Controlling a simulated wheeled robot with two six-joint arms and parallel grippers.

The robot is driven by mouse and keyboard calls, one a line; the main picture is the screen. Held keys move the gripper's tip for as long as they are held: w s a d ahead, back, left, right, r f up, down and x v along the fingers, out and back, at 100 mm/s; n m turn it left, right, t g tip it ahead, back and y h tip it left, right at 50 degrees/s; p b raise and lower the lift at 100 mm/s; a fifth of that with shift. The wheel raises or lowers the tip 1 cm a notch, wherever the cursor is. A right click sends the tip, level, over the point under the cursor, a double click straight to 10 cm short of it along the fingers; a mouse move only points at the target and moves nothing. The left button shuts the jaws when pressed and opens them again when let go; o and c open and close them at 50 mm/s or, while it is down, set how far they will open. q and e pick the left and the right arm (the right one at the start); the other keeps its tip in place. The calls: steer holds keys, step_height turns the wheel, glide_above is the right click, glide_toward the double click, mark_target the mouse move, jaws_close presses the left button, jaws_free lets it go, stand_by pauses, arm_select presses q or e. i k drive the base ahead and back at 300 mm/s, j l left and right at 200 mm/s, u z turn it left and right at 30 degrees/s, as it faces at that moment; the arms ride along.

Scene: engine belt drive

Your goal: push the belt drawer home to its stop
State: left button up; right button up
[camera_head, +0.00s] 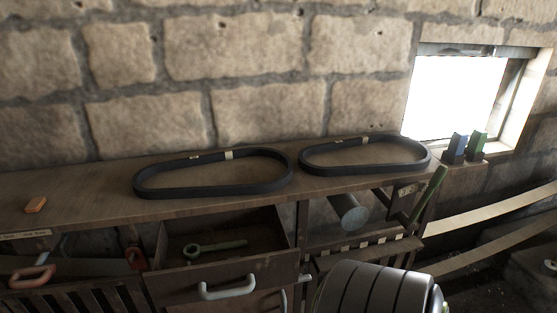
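The drawer (222,273) under the bench top stands pulled out, with a pale bar handle (228,289) on its front. A green ring-ended wrench (215,247) lies inside it. I cannot read any label that marks it as the belt drawer. Two black belts lie on the bench top above: a left belt (213,191) and a right belt (365,168). Each has a small pale tag. Neither of my grippers shows in this view.
The wooden bench top (90,201) runs along a stone wall. An orange block (36,205) lies at its left. Blue (455,148) and green (477,146) boxes stand by the window. A dark ribbed drum (370,291) fills the lower right, close to the drawer.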

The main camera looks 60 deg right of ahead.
mark_target(268, 261)
steer(key=z, duration=1.55)
